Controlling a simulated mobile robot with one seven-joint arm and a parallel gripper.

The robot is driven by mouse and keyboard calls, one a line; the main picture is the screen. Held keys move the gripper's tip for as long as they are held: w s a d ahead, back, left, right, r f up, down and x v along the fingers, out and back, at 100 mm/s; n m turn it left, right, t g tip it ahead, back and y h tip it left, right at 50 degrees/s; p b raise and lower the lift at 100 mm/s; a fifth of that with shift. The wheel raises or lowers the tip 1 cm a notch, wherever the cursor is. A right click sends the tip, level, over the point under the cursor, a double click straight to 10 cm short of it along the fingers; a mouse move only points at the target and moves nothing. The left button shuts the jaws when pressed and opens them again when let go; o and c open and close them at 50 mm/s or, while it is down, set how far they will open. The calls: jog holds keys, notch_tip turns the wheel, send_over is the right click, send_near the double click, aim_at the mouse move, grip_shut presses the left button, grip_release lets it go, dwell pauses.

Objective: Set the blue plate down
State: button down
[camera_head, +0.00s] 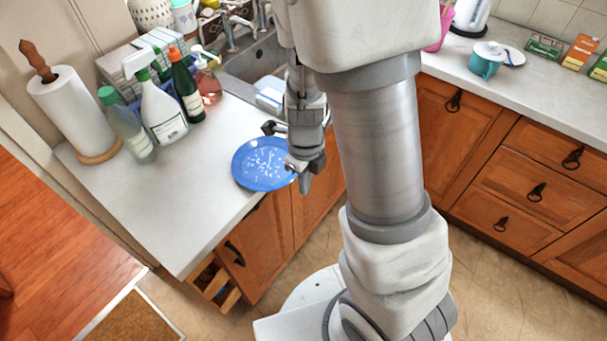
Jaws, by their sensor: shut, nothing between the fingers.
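The blue plate (262,164) with a white pattern is at the front edge of the left counter (190,200), face up. Its right side reaches to or past the counter's edge. I cannot tell whether it rests fully flat. My gripper (304,168) points down at the plate's right rim, overlapping it in this view. It is shut with nothing held between the fingers. The gripper hides a small part of the plate's right rim, and whether it touches the plate is unclear.
Spray bottle (157,105), dark green bottle (186,88) and paper towel roll (75,110) stand behind the plate to the left. The sink (250,65) lies behind. The counter's front left is clear. A drawer (214,284) below stands open.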

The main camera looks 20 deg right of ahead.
aim_at(280, 182)
jog(key=shift+w+a+f, duration=0.6)
jog(key=shift+w+f, duration=0.25)
jog(key=shift+f, duration=0.05)
jog(key=shift+w+a+f, duration=0.6)
jog(key=shift+w+f, duration=0.2)
jog(key=shift+f, duration=0.1)
jog(key=shift+w+a+p, duration=0.4)
jog(key=shift+w+a, duration=0.15)
jog(key=shift+w, duration=0.2)
jog(key=shift+w+a+p, duration=0.4)
jog(key=shift+w+a, duration=0.1)
jog(key=shift+w, duration=0.2)
jog(key=shift+d, duration=0.1)
